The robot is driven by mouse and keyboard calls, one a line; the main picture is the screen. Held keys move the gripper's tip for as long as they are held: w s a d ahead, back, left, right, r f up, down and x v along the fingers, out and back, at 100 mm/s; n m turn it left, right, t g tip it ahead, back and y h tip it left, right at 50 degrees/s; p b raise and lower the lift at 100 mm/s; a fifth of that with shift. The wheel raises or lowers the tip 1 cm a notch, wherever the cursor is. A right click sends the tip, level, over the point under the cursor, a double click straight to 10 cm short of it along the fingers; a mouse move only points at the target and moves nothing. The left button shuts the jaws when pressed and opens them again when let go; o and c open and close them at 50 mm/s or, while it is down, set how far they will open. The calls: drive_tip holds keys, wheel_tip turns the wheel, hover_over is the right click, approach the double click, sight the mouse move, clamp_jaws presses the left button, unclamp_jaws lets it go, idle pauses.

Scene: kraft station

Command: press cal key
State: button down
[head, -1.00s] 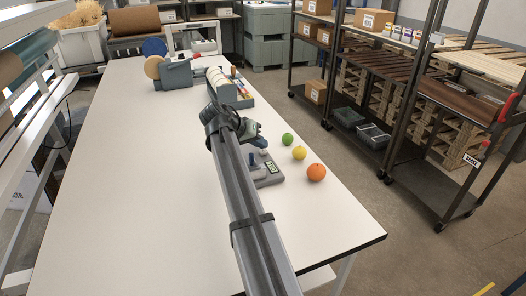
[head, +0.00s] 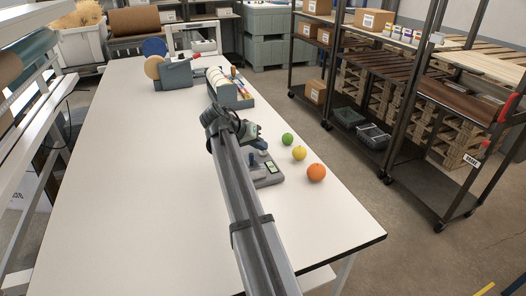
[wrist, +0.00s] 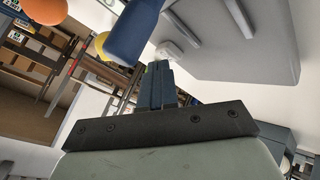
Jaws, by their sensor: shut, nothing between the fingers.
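A grey bench device (head: 268,178) with a small lit display (head: 271,167) stands on the table, partly hidden behind my arm. In the head view my gripper (head: 262,147) is above the device. No key label is readable.
A green ball (head: 287,139), a yellow ball (head: 299,153) and an orange ball (head: 316,172) lie right of the device near the table edge. A grey organiser (head: 232,92) and a tape dispenser (head: 174,73) stand farther back. The table's left side is clear.

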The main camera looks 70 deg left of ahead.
sight(260, 152)
idle(0.4)
drive_tip(key=shift+r, duration=0.8)
drive_tip(key=shift+r, duration=0.1)
drive_tip(key=shift+r, duration=2.4)
